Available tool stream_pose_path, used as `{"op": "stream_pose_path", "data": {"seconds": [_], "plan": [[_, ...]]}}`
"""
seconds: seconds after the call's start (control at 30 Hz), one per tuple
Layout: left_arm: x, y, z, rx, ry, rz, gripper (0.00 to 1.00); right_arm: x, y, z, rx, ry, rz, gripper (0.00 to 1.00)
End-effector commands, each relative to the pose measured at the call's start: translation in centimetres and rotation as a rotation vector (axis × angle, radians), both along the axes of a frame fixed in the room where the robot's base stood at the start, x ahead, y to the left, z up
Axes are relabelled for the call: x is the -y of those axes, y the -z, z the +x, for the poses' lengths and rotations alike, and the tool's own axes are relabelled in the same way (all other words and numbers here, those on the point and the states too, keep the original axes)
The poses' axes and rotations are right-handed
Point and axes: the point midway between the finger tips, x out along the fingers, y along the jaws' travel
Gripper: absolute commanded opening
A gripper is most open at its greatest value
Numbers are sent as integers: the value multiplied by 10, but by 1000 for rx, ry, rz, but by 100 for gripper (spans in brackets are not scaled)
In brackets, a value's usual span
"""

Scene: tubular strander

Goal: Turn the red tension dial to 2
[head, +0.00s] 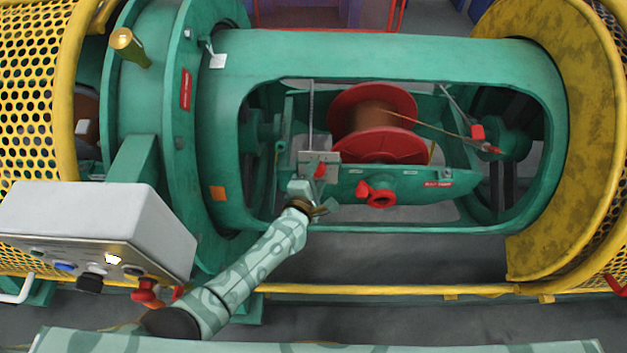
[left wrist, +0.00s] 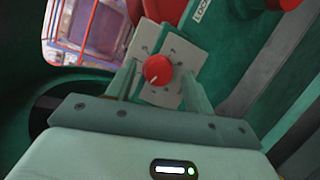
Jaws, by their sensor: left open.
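The red tension dial (left wrist: 158,70) is a small round knob on a light grey plate (left wrist: 175,97) in the left wrist view. A short white mark on its face points to the lower left; scale figures on the plate cannot be read. In the head view the dial (head: 320,170) shows small on the plate at the cradle's near left corner. My left gripper (head: 316,190) is open just in front of it. In the left wrist view its two fingers stand either side of the dial, with gaps showing. Contact cannot be told. My right gripper is not in view.
A red spool (head: 372,157) sits in the green cradle, inside the drum's window (head: 400,229). A larger red knob (head: 378,192) is right of the dial. The grey control box (head: 100,215) stands at left, and yellow guards (head: 560,120) flank the drum.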

Motion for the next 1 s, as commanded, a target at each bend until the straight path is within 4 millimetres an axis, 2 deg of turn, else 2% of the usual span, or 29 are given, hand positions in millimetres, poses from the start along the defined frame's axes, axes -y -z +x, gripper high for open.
{"op": "stream_pose_path", "data": {"seconds": [0.17, 0.4, 0.6, 0.7, 0.83, 1.0], "plan": [[-6, -8, -17, 1, 0, 0, 53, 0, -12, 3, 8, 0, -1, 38], [-25, -25, -75, -1, 0, 1, 53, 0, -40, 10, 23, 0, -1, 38], [-39, -35, -120, -1, 1, 2, 53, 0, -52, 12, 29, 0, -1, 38], [-45, -38, -136, -2, 1, 1, 53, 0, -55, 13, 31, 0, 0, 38], [-48, -40, -147, -2, 1, 0, 53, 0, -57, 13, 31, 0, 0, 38], [-49, -41, -150, -1, 1, 1, 53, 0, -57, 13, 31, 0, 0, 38]]}}
